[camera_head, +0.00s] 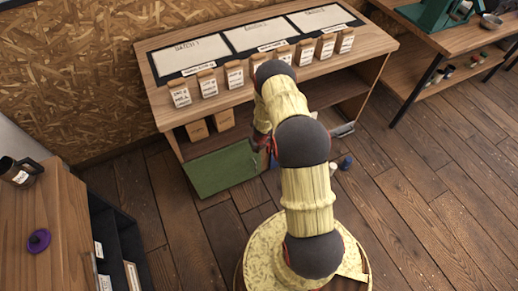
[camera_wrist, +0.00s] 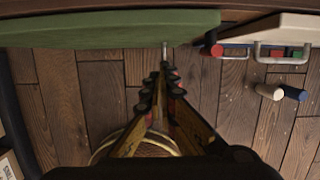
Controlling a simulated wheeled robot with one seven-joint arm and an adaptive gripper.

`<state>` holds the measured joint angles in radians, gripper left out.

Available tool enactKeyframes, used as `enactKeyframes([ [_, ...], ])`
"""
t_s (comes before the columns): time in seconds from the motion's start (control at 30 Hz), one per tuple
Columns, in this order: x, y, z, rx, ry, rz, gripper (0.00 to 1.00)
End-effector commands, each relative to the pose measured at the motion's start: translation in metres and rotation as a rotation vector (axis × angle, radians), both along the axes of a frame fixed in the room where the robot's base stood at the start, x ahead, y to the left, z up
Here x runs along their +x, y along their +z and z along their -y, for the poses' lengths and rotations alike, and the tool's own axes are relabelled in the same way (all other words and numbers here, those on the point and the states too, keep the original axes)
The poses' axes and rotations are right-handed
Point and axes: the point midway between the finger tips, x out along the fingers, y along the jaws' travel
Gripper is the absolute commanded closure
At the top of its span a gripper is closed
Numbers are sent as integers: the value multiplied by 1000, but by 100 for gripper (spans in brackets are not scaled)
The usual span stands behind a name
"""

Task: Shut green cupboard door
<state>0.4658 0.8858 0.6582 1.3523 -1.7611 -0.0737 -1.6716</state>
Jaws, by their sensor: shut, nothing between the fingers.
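The green cupboard door (camera_head: 222,168) is at the lower left of the workbench front. It looks roughly in line with that front; I cannot tell whether it is fully shut. In the wrist view, the green door (camera_wrist: 110,30) spans the upper left, with a small metal handle (camera_wrist: 165,50) near its right part. My gripper (camera_wrist: 163,78) is shut and empty, its fingertips close to the handle; I cannot tell whether they touch.
The workbench (camera_head: 150,85) carries several labelled bags (camera_head: 208,83). A wooden counter (camera_head: 65,220) stands left. Floor (camera_head: 430,210) at right is clear.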

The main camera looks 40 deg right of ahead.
Motion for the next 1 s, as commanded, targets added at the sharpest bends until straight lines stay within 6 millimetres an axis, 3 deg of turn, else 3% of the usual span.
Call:
enactKeyframes([
  [0.03, -1, 13, 1, -1, -1, 3, 100],
  [0.5, -22, 85, -2, 0, -3, -1, 100],
  [1.0, -26, 95, -3, 5, -24, -2, 100],
])
